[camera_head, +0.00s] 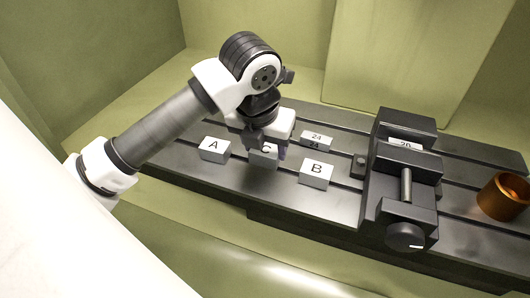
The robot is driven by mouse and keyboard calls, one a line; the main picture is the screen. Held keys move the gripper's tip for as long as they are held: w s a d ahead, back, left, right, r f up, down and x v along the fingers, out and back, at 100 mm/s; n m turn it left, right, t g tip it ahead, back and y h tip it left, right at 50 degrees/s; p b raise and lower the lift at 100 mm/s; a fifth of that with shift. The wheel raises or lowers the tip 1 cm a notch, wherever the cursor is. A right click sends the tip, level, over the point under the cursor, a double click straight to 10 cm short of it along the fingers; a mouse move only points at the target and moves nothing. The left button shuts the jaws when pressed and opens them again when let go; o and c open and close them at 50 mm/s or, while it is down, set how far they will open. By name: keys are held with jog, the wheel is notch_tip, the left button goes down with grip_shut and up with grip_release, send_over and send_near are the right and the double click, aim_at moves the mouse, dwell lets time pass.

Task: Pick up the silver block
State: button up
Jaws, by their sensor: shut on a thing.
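My gripper (266,145) reaches down over the dark slotted table and is shut on the silver block marked C (260,154). The gripper hides much of that block, and I cannot tell whether it touches the table. A silver block marked A (214,149) lies to its left. A silver block marked B (316,173) lies to its right and nearer the front. A block marked 24 (316,138) lies behind B.
A dark vise (398,190) stands on the slotted table (270,192), right of the blocks, with a block marked 20 (405,144) between its jaws. A copper-coloured ring (502,197) stands at the far right. The table's front left strip is clear.

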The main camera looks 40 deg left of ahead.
aim_at(267, 152)
notch_tip(267, 152, up, 18)
jog(key=b, duration=0.1)
jog(key=shift+d+f, duration=0.15)
jog(key=shift+d, duration=0.05)
